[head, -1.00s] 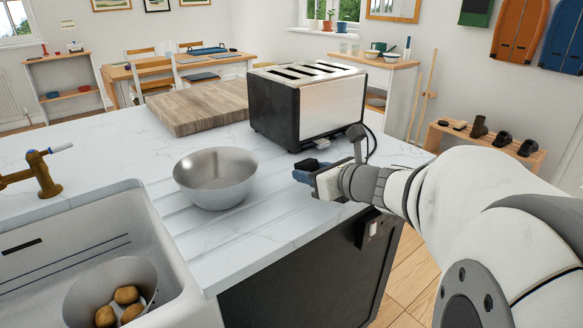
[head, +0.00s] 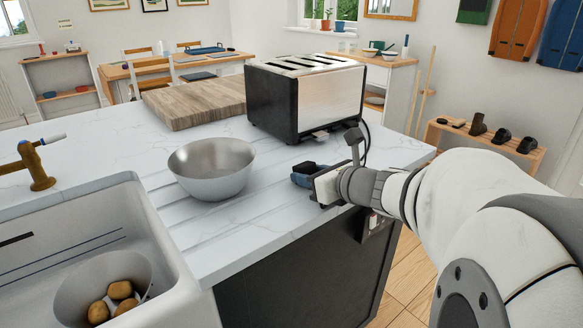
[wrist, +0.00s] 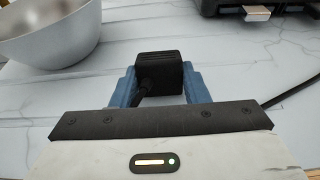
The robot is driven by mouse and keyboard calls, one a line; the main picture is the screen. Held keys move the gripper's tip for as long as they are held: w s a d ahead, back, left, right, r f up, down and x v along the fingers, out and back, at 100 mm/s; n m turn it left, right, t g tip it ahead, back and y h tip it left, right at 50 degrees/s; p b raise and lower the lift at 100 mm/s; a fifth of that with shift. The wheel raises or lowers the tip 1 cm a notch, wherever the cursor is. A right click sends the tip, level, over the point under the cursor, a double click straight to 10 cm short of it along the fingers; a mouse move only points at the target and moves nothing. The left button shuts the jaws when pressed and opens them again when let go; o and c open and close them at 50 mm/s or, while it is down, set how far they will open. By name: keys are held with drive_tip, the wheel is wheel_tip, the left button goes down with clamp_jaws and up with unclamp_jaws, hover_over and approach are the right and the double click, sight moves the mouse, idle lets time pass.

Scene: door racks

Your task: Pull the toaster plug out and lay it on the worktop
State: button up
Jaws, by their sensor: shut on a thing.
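The toaster (head: 305,98), black with steel sides, stands on the white marbled worktop (head: 120,160). My gripper (head: 300,173) is low over the worktop in front of the toaster and right of the bowl. In the wrist view its blue fingers (wrist: 158,88) are shut on the black plug (wrist: 160,68), one on each side. The plug's cord shows by the left finger and again at the right of the wrist view. Whether the plug touches the worktop I cannot tell. A socket (head: 373,222) is on the dark side panel of the counter, below my gripper, with no plug seen in it.
A steel bowl (head: 212,170) stands left of my gripper and also shows in the wrist view (wrist: 50,30). A wooden board (head: 195,102) lies behind it. The sink (head: 150,225) with a bowl of potatoes is at front left. Bare worktop lies between bowl and toaster.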

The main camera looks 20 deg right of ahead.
drive_tip(key=o, duration=1.4)
drive_tip(key=shift+c, duration=0.2)
drive_tip(key=p+v, duration=0.1)
drive_tip(key=v, duration=0.5)
drive_tip(key=shift+s+d+r+p, duration=0.15)
drive_tip(key=shift+s+r+p, duration=0.1)
drive_tip(key=shift+p, duration=0.15)
drive_tip(key=shift+s+d, duration=0.15)
drive_tip(key=shift+s, duration=0.4)
